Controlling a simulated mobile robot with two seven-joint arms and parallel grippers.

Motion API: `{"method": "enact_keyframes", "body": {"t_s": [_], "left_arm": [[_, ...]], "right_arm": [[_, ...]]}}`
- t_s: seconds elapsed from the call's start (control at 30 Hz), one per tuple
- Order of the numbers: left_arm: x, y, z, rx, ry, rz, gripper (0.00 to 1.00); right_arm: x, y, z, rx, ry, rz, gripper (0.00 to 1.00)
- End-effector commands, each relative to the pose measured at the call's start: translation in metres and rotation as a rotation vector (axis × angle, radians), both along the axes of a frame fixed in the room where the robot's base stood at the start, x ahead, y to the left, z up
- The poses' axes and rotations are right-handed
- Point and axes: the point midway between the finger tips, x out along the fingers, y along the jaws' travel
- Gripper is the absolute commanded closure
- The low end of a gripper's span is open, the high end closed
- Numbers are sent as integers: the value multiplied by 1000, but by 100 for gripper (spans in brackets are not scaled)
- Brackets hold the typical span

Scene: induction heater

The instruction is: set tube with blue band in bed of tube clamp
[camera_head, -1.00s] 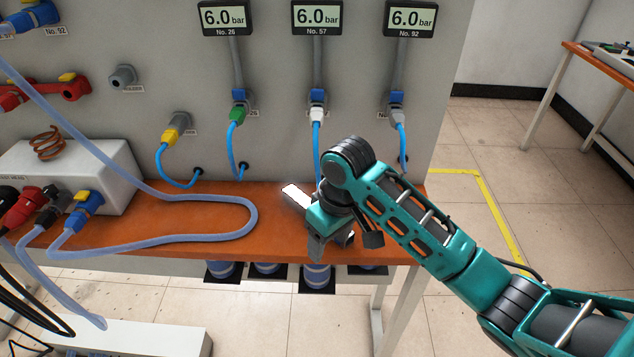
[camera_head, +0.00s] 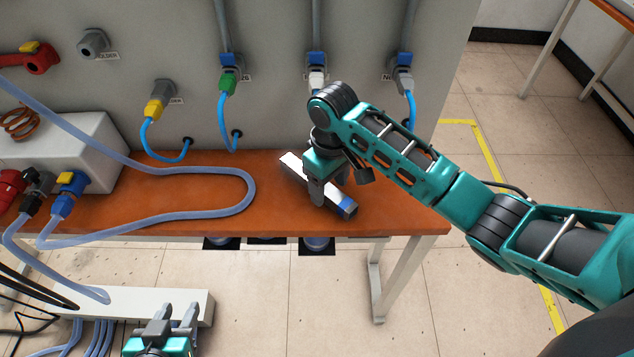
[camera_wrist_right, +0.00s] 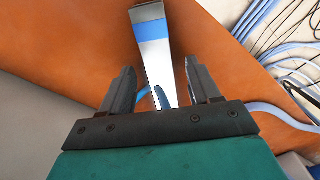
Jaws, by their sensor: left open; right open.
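The silver tube with the blue band (camera_head: 345,203) lies diagonally on the orange bench top, its banded end toward the front edge. My right gripper (camera_head: 318,200) is over the middle of the tube, pointing down. In the right wrist view, the right gripper (camera_wrist_right: 160,82) is open, with the tube (camera_wrist_right: 153,55) running between its fingers; I cannot tell whether they touch it. The blue band lies beyond the fingertips. My left gripper (camera_head: 174,322) is open and empty at the bottom of the head view. I cannot make out the tube clamp in either view.
A pale blue hose (camera_head: 225,213) loops across the bench (camera_head: 400,210) left of the tube. A panel with connectors and blue hoses stands behind. A white box (camera_head: 75,150) is at left. A white block (camera_head: 190,297) is near my left gripper. The bench's right end is clear.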

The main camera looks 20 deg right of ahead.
Motion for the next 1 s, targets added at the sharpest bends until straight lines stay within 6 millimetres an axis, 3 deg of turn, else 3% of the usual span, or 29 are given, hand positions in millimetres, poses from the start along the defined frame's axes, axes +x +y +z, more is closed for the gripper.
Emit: {"method": "enact_keyframes", "body": {"t_s": [0.3, 0.9, 1.0], "left_arm": [[3, 0, 3, -2, -8, 1, 57], [8, 0, 6, -3, -19, 3, 57], [6, 0, 5, -2, -16, 4, 57]], "right_arm": [[0, 0, -6, 2, -1, 1, 38], [0, 0, -6, 2, -1, 1, 96], [0, 0, -6, 2, -1, 1, 100]]}}
